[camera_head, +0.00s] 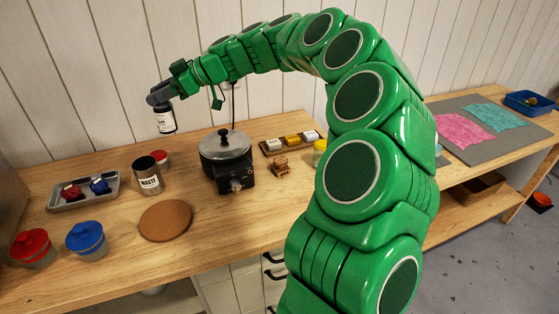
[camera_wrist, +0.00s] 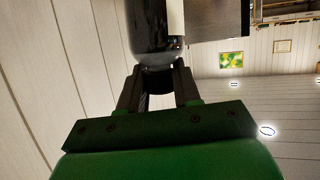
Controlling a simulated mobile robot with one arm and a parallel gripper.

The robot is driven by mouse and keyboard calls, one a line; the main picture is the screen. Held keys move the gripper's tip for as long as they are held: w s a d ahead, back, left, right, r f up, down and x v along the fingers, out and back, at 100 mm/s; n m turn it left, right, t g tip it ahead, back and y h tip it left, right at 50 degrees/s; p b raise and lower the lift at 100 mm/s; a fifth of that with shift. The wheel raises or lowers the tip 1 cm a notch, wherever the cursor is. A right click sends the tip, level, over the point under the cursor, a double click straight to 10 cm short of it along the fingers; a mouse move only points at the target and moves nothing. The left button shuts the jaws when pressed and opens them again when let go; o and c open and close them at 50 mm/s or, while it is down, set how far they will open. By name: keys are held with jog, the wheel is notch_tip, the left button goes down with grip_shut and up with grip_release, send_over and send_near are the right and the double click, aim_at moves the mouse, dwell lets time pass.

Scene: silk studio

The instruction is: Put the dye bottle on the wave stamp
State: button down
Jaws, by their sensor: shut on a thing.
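The dye bottle (camera_head: 166,121), dark with a white label, hangs in the air below my gripper (camera_head: 160,96) at the upper left of the head view. My gripper is shut on its upper end. In the wrist view, the fingers of my gripper (camera_wrist: 158,78) close around the narrow end of the bottle (camera_wrist: 150,30). A small carved wooden block (camera_head: 280,167) stands on the bench right of the pot, well right of the bottle and lower. It looks like the wave stamp, but its pattern is too small to tell.
Below the bottle stand a WASTE can (camera_head: 147,175) and a red-lidded jar (camera_head: 161,160). A lidded pot (camera_head: 227,160) stands between them and the wooden block. A rack of coloured blocks (camera_head: 270,147) is behind the block. A round cork mat (camera_head: 165,221) lies in front.

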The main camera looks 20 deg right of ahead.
jog(key=s+d+m+t+h, duration=0.1)
jog(key=s+d+t, duration=0.1)
jog(key=s+d, duration=0.55)
jog(key=s+d+m+t, duration=0.1)
jog(key=s+d, duration=0.3)
jog(key=d, duration=0.7)
jog(key=s+d+m+t+h, duration=0.15)
jog(key=s+d, duration=0.35)
jog(key=d, duration=0.5)
jog(key=w+d+f, duration=0.2)
jog(key=w+f, duration=1.2)
jog(key=f, duration=0.3)
jog(key=shift+d+f, duration=0.15)
jog(key=shift+f, duration=0.05)
jog(key=c, duration=0.8)
grip_release()
jog(key=shift+f, duration=0.1)
